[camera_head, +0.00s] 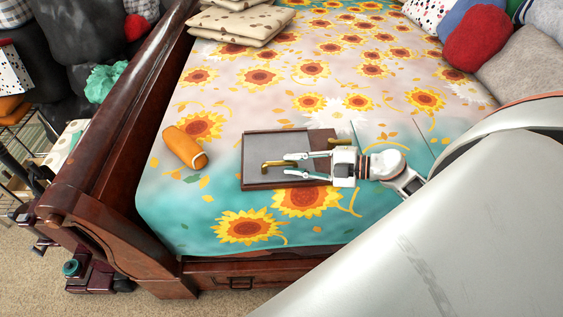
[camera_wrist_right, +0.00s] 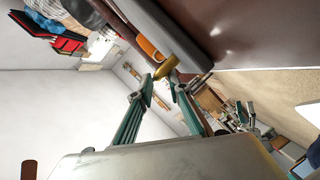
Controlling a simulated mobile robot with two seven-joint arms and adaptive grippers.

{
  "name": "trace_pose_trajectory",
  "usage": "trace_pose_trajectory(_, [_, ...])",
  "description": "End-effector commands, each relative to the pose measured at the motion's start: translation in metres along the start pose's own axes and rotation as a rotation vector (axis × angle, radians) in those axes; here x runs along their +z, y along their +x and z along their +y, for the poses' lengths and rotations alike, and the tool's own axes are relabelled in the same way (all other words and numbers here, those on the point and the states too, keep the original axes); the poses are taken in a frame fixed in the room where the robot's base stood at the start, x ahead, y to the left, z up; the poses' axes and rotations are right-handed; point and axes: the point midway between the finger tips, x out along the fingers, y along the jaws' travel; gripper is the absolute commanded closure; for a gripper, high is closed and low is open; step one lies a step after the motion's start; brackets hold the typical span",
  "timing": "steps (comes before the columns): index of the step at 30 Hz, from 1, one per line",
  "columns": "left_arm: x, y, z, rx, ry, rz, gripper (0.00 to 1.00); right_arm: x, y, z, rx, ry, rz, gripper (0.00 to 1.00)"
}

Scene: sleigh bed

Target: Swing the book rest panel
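The book rest (camera_head: 258,146) lies on the near end of the bed, a flat grey panel on a brown base. It looks flat, not raised. A brass handle (camera_head: 270,165) sits on its face; a brass piece (camera_wrist_right: 167,65) also shows in the right wrist view, just beyond my fingertips. A second brass piece shows at the panel's far right. My right gripper (camera_head: 288,164) reaches in from the right over the panel. Its fingers are apart, one on each side of the handle's right end; I cannot tell whether they touch it. My left gripper is not in view.
An orange roll (camera_head: 185,146) lies left of the book rest. The dark wooden bed frame (camera_head: 120,120) rises on the left. Stacked cushions (camera_head: 240,20) lie at the far end, and several pillows at the upper right. The sunflower cover (camera_head: 257,76) beyond the panel is clear.

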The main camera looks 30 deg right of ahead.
Motion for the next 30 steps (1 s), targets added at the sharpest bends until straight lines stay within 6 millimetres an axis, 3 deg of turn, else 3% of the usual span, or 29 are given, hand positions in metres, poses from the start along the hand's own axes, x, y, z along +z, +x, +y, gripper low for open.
trace_pose_trajectory(3, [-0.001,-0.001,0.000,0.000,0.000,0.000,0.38,-0.001,0.018,0.001,0.003,0.000,0.001,0.82])
trace_pose_trajectory(9, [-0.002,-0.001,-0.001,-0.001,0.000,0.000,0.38,0.000,0.034,0.000,0.001,0.000,0.000,0.82])
trace_pose_trajectory(18, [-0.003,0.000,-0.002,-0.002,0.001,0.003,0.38,0.000,0.036,0.000,0.000,-0.001,0.000,0.82])
trace_pose_trajectory(20, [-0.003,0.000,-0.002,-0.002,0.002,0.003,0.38,0.000,0.036,0.000,0.000,-0.001,0.000,0.98])
trace_pose_trajectory(21, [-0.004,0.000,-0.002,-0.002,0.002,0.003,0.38,0.000,0.036,0.000,0.000,-0.001,0.000,1.00])
trace_pose_trajectory(30, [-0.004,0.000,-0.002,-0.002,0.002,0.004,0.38,0.001,0.034,0.001,-0.001,-0.001,-0.001,1.00])
